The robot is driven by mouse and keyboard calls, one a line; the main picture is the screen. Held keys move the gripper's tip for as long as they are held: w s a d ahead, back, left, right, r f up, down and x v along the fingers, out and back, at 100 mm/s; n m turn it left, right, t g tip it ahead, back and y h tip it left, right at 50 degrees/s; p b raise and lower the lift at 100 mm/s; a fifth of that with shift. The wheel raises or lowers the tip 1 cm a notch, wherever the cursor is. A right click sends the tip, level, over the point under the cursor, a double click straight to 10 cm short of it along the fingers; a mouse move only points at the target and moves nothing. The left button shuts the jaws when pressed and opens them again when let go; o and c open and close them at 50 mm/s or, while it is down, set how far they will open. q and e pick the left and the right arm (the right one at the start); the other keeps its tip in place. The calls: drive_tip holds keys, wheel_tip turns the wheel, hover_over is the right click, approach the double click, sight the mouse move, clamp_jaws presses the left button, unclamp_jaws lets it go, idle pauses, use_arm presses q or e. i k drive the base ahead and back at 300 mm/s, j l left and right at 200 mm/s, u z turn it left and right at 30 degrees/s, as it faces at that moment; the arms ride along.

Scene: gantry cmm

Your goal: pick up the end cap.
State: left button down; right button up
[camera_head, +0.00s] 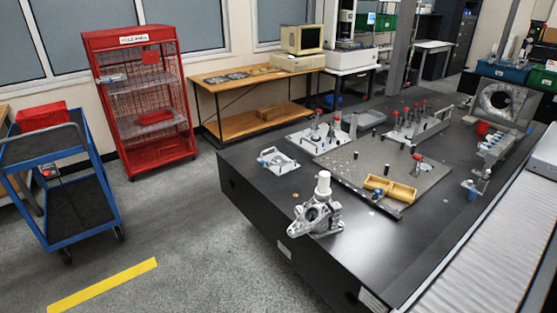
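The black table (250,180) holds several metal parts and fixtures. A silver cast part (312,221) stands near its front edge, with a white cylinder (323,184) standing up at its top. A large grey casting with a round opening (496,98) is at the far right. I cannot tell for sure which part is the end cap. Neither of my grippers shows in the head view.
A grey plate (345,170) on the table bears a yellow tray (396,190) and small pieces. Fixtures with red knobs stand behind it. A ribbed light-grey surface (490,250) runs along the right. A blue cart (60,190) and red cage (140,95) stand left; the floor between is clear.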

sight(277, 161)
drive_tip(key=i+j+z, duration=0.1)
drive_tip(key=i+j, duration=0.35)
drive_tip(key=i+j+z, duration=0.1)
drive_tip(key=i+j, duration=0.3)
drive_tip(key=i+j+z, duration=0.1)
drive_tip(key=i+j, duration=0.3)
drive_tip(key=j, duration=0.15)
drive_tip(key=i+j+z, duration=0.1)
drive_tip(key=i+j, duration=0.25)
drive_tip(key=j, duration=0.15)
